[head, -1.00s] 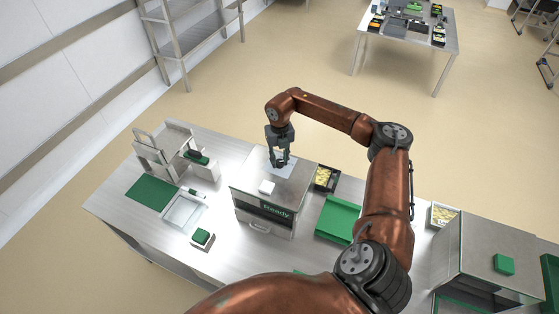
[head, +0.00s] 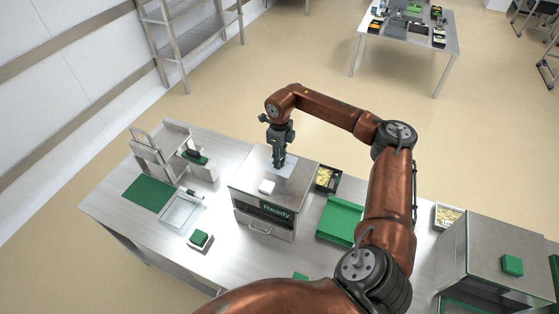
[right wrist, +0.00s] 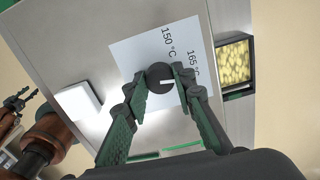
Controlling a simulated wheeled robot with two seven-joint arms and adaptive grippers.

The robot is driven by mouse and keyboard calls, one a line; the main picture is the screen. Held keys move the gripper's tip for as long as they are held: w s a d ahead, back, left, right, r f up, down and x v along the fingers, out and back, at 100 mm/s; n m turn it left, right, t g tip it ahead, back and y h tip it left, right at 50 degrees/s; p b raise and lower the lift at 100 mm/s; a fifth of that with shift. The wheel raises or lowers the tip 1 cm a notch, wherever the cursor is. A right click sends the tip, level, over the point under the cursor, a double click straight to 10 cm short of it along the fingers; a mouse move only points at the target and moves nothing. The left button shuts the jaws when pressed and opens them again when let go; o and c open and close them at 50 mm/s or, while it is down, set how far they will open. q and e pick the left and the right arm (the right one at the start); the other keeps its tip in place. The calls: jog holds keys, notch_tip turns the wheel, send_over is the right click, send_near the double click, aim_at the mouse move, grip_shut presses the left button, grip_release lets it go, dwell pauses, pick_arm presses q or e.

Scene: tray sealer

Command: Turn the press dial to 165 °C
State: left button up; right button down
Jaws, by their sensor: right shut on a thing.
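The press (head: 272,196) is a steel box on the bench with a lit "Ready" display on its front. My right gripper (head: 279,163) points down at the white label plate (head: 291,163) on its top. In the right wrist view, the fingers of my right gripper (right wrist: 161,79) are shut on the dark round dial (right wrist: 156,73), one on each side. The plate reads 150 °C and 165 °C; a finger partly hides the area by 165 °C.
A white block (head: 267,187) sits on the press top near the dial. A black tray of yellow food (head: 326,179) and a green tray (head: 340,220) stand right of the press. A clear tray (head: 181,212) and a green mat (head: 150,194) lie to its left.

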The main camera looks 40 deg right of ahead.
jog(key=shift+n, duration=0.9)
jog(key=shift+r, duration=0.1)
jog(key=c, duration=1.6)
grip_release()
notch_tip(320, 180, up, 12)
